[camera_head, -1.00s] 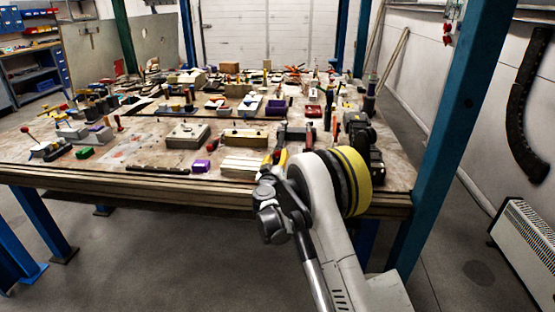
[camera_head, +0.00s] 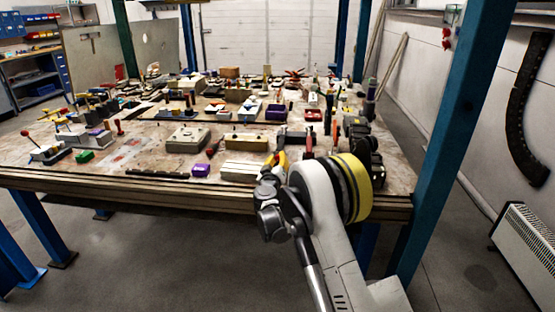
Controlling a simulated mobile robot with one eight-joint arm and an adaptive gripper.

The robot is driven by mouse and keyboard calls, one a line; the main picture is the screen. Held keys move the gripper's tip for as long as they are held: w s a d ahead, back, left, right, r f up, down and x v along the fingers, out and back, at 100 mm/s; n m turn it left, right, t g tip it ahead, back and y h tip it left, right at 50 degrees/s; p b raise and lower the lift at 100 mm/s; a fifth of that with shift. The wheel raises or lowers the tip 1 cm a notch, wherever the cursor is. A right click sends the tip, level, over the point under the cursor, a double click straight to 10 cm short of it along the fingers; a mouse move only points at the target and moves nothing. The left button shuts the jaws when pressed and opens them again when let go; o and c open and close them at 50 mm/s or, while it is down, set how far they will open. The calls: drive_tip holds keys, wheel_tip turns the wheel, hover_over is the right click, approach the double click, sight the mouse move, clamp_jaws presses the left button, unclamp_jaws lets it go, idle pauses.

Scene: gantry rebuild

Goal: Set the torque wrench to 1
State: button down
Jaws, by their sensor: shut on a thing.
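My arm reaches from the bottom right to the near edge of the workbench. My gripper is hidden behind my arm's large joint, so its jaws and anything between them do not show. I cannot pick out the torque wrench or its scale with certainty. A yellow tool part (camera_head: 282,160) shows just beyond my arm, partly covered by it. A slim red-handled tool (camera_head: 309,141) stands out on the bench behind my arm.
The workbench (camera_head: 120,190) is crowded with tools and blocks. A grey box (camera_head: 187,139), a purple block (camera_head: 201,170) and a pale block (camera_head: 241,171) lie left of my arm. Dark tools (camera_head: 362,142) lie to the right. A blue post (camera_head: 440,150) stands near the right corner.

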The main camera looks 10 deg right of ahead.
drive_tip(key=n, duration=1.1)
idle(0.6)
drive_tip(key=c, duration=1.2)
unclamp_jaws()
drive_tip(key=shift+c, duration=0.2)
drive_tip(key=shift+a, duration=0.1)
